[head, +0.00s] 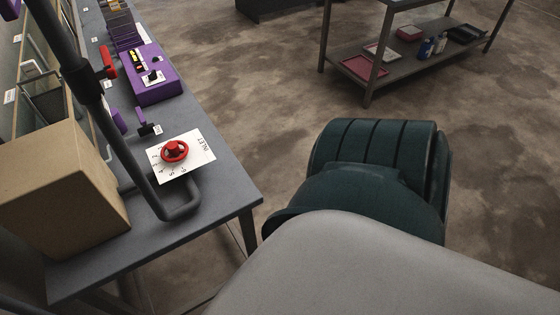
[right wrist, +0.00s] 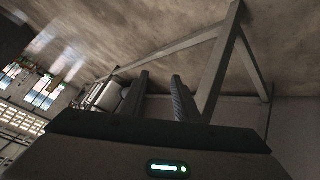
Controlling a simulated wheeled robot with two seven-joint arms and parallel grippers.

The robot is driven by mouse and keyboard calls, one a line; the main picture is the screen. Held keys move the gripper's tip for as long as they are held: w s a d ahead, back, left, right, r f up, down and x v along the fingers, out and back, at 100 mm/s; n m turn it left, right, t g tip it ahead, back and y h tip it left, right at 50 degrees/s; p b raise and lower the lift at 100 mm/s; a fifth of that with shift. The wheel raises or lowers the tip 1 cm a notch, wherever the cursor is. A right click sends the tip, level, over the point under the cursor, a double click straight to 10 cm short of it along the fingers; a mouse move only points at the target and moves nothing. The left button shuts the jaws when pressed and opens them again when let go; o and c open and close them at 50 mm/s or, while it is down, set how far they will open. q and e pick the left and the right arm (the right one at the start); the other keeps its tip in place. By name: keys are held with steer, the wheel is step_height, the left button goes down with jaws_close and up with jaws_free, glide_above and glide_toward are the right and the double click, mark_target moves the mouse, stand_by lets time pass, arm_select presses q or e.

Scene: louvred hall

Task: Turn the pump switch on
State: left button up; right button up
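A purple box (head: 153,84) stands on the grey bench at the left of the head view. Its top carries a white plate with a small dark switch (head: 154,76) and a yellow-and-black marked part. The switch's label and position are too small to read. Neither gripper shows in the head view. In the right wrist view my right gripper (right wrist: 160,76) has its two dark fingers apart, with nothing between them. It points at the floor and some grey metal legs, with no switch in sight. My left gripper is in neither view.
A red handwheel (head: 174,151) sits on a white plate marked INLET, beside a bent grey pipe (head: 182,208). A cardboard box (head: 65,195) stands on the bench's (head: 226,183) near end. A red lever (head: 108,63) is left of the purple box. A shelf unit (head: 408,71) stands at upper right, with open floor between.

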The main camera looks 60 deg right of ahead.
steer(key=s+a+f+g+y, duration=0.1)
steer(key=s+a+f+g, duration=0.1)
steer(key=s+a+f, duration=0.3)
steer(key=s+a+f+g+y, duration=0.1)
steer(key=s+a+f+g, duration=0.2)
steer(key=s+a, duration=0.6)
steer(key=s+a+f+g, duration=0.3)
steer(key=s+a+f, duration=0.5)
steer(key=a, duration=0.6)
steer(key=shift+a+y, duration=0.35)
steer(key=shift+y, duration=0.05)
